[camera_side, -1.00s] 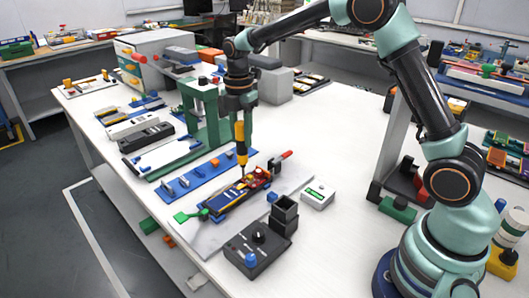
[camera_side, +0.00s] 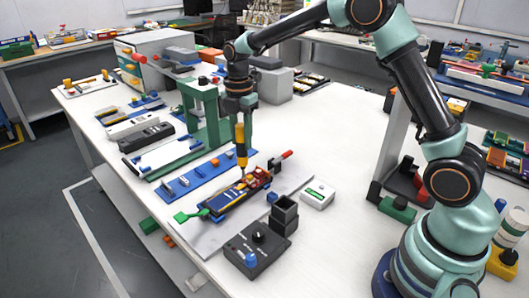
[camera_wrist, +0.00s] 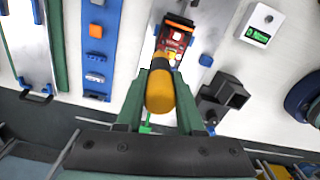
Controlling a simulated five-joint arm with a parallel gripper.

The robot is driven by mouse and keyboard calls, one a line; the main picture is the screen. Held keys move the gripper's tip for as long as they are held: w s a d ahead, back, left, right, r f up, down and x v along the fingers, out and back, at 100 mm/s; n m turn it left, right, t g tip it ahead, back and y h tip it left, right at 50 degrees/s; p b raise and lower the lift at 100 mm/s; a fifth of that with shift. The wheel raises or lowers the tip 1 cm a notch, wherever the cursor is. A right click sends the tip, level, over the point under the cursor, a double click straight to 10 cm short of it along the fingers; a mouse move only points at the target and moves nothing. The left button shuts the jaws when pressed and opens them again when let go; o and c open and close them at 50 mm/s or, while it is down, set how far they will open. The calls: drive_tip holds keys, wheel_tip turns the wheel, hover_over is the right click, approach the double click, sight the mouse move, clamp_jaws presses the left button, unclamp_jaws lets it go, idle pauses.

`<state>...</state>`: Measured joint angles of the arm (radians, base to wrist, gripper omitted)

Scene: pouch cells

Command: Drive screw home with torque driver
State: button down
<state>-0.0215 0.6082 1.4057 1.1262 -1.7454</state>
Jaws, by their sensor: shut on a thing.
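My gripper (camera_wrist: 159,85) is shut on the yellow torque driver (camera_side: 241,140), which it holds upright, tip down. In the wrist view the driver's yellow handle (camera_wrist: 160,92) sits between the two green fingers. The driver's tip meets or nearly meets the red board at the far end of the blue pouch-cell assembly (camera_side: 226,203); I cannot tell whether it touches. The red board (camera_wrist: 173,42) also shows in the wrist view, just beyond the handle. The screw itself is too small or hidden to make out.
A grey plate (camera_side: 209,236) lies under the assembly. A black control box (camera_side: 262,247), a dark square holder (camera_side: 285,214) and a white display box (camera_side: 318,195) stand to the right. A blue rail (camera_side: 190,181) and green press frame (camera_side: 193,128) stand left and behind.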

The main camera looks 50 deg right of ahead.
sight(240, 124)
drive_tip(key=shift+f, duration=0.35)
idle(0.9)
drive_tip(key=shift+r, duration=0.15)
idle(0.8)
drive_tip(key=shift+r, duration=3.5)
